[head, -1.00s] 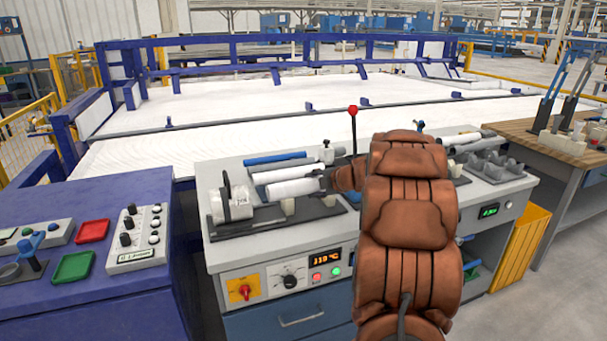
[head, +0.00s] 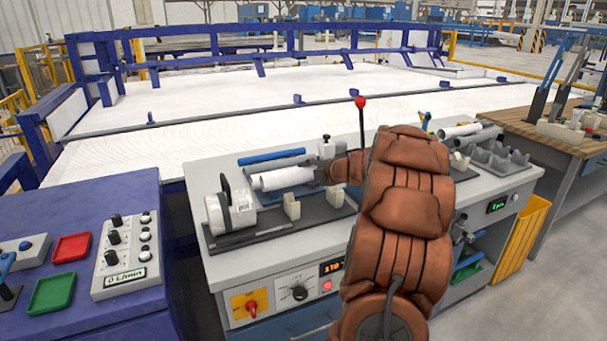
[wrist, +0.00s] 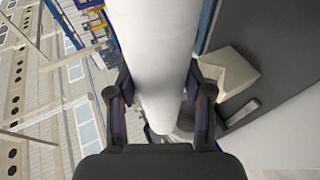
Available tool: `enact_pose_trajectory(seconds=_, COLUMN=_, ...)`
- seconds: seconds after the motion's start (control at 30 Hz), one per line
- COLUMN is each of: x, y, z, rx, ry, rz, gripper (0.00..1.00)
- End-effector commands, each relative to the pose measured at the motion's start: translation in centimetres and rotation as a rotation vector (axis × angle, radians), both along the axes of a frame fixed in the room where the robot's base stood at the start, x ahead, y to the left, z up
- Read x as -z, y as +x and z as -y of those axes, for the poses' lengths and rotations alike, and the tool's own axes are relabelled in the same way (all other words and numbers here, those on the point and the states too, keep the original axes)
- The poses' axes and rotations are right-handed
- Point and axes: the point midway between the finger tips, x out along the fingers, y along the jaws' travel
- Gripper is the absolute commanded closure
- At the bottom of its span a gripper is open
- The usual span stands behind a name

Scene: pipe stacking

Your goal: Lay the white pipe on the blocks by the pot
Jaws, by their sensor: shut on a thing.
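The white pipe (head: 283,178) is in my gripper (head: 321,174), held at its right end in the head view. It lies roughly level, behind and above the two pale blocks (head: 291,206) (head: 335,196), with no contact visible. The pot (head: 231,213), a white cylinder, stands at the left of the blocks on a dark base. In the wrist view, the pipe (wrist: 153,45) runs between both fingers of my gripper (wrist: 160,92), and a pale block (wrist: 228,70) shows to its right. My arm hides part of the bench.
A blue pipe (head: 271,157) lies behind the white one. A red-knobbed lever (head: 361,120) stands close behind my arm. Grey cradles (head: 497,160) and another white pipe (head: 461,131) are at the bench's right. A blue control desk (head: 75,270) stands left.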

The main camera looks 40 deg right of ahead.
Motion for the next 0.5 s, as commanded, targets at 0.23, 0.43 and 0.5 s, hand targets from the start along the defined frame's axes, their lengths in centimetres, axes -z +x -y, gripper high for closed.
enact_pose_trajectory(seconds=0.23, x=2.7, y=0.0, z=0.1, rx=0.002, ry=0.000, rz=0.000, gripper=0.89)
enact_pose_trajectory(seconds=0.43, x=4.5, y=0.0, z=0.0, rx=0.002, ry=0.001, rz=-0.001, gripper=0.89)
enact_pose_trajectory(seconds=0.5, x=5.0, y=0.0, z=0.0, rx=0.000, ry=0.000, rz=-0.001, gripper=0.89)
